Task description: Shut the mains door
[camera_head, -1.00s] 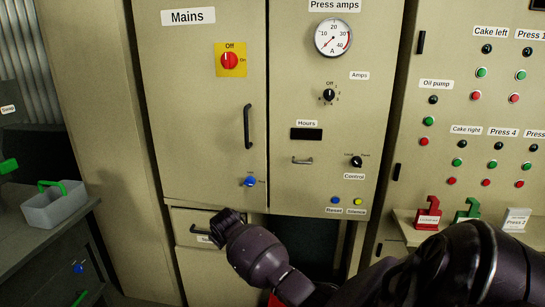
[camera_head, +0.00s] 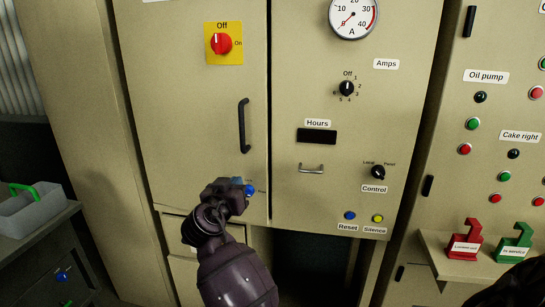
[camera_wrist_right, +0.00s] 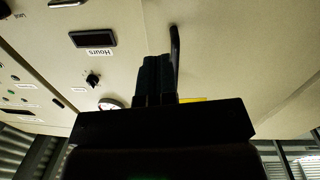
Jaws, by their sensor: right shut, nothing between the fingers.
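The mains door (camera_head: 180,130) is the beige left-hand panel in the head view. It carries a black vertical handle (camera_head: 243,126), a red switch (camera_head: 221,44) on a yellow plate with its pointer at Off, and a blue knob (camera_head: 250,190) low on its right side. The door looks near flush with the panel beside it; I cannot tell if it is fully shut. My right gripper (camera_head: 237,187) is shut and empty, in front of the door's lower part, partly covering the blue knob. The wrist view shows its closed fingers (camera_wrist_right: 155,78) with the black handle (camera_wrist_right: 175,48) beside them.
To the right is the amps panel (camera_head: 330,215) with a gauge, dials and a small handle. A dark opening (camera_head: 312,262) lies below it. Red and green holders (camera_head: 465,240) stand on a ledge at right. A grey tray (camera_head: 30,213) sits on a bench at left.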

